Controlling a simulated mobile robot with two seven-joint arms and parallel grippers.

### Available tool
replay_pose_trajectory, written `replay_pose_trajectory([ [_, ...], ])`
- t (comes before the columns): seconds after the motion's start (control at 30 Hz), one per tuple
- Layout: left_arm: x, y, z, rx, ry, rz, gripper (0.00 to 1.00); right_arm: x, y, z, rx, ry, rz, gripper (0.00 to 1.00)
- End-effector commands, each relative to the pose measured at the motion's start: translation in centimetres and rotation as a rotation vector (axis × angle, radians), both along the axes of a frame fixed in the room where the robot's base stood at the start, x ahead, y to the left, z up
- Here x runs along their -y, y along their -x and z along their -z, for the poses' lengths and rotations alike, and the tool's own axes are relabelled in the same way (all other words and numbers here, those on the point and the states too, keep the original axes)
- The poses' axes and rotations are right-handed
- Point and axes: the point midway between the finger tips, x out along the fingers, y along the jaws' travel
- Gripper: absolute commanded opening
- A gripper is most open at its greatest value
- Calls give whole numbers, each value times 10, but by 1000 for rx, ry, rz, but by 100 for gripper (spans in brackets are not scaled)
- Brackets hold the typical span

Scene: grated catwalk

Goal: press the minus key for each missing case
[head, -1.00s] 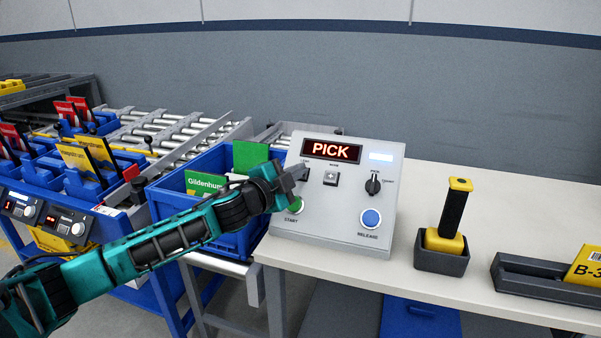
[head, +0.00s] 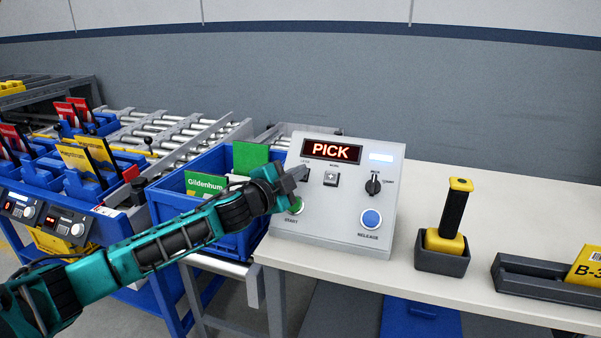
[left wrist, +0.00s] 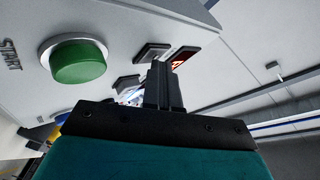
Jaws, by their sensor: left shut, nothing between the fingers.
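The grey control box (head: 330,240) stands on the white bench, its display (head: 331,151) reading PICK. A plus key (head: 331,177) is clear on its face. To its left, a dark key (head: 305,174) is mostly hidden by my left gripper (head: 299,174). That gripper is shut and empty, its tips at or very near this key; I cannot tell whether they touch. In the left wrist view the shut fingers (left wrist: 165,88) point toward the dark keys, with the green START button (left wrist: 78,60) at left. My right gripper is not in view.
A blue RELEASE button (head: 371,218) and a black selector knob (head: 374,184) are on the box. A blue tote (head: 165,205) with green cases is close at left, under my arm. A scanner-like black and yellow handle (head: 455,210) stands in a holder at right.

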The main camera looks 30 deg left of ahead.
Motion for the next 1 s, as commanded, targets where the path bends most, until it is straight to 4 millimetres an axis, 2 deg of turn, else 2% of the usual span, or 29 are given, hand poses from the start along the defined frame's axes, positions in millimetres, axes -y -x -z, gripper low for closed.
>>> replay_pose_trajectory([
  [0.5,3,16,-16,-3,0,-2,0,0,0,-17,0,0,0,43],
  [0.87,4,18,-17,-1,0,0,0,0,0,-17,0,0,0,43],
  [1.0,5,24,-26,-3,-1,-1,0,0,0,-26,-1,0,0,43],
])
